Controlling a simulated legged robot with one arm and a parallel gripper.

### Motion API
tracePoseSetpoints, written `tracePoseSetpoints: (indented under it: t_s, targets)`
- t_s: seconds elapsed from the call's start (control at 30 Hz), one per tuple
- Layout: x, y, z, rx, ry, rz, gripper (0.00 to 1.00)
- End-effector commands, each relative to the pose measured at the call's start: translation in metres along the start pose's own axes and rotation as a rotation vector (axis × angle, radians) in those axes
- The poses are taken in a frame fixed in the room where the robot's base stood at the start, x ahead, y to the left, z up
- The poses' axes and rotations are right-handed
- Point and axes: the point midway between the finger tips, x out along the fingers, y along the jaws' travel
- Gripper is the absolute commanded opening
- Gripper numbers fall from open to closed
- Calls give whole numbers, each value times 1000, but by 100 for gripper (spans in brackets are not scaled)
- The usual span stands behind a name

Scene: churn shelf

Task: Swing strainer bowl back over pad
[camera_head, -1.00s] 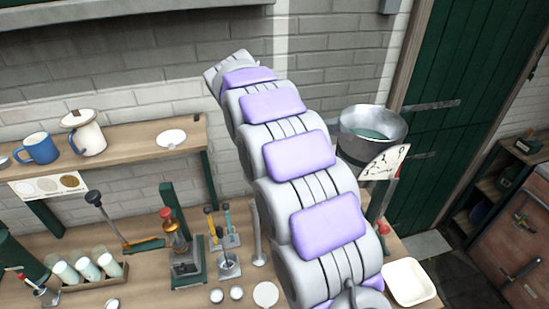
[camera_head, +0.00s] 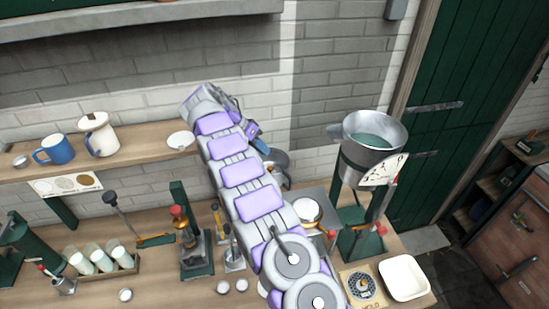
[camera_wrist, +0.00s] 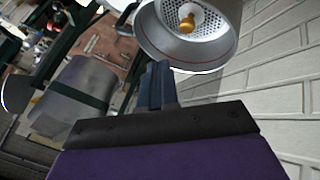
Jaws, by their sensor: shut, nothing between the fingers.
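The strainer bowl (camera_wrist: 185,38) is a shiny metal bowl with a perforated inside and a brass-coloured knob, at the top of the wrist view. A grey rounded edge (camera_head: 277,160) that looks like it shows just right of my arm in the head view, mostly hidden. My gripper (camera_wrist: 158,80) is shut and empty, its fingers just below the bowl's rim in the wrist view; I cannot tell whether they touch it. A round pale disc in a metal rim (camera_head: 307,211) sits on the bench right of my arm. I cannot tell whether it is the pad.
A metal bucket (camera_head: 360,155) with green inside stands on a green frame with a dial (camera_head: 384,170) at right. A white tray (camera_head: 404,277) is at the bench's right end. A shelf (camera_head: 130,160) with mugs and several bench tools are at left.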

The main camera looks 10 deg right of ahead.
Motion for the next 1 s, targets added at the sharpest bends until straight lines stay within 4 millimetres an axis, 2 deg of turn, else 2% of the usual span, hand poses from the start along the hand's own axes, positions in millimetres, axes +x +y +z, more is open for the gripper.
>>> tracePoseSetpoints:
  t_s: [0.27,0.8,1.0]
  targets:
    - [17,1,0,-1,1,2,0]
    - [88,1,0,-2,0,4,0]
    - [98,0,0,-1,2,-1,0]
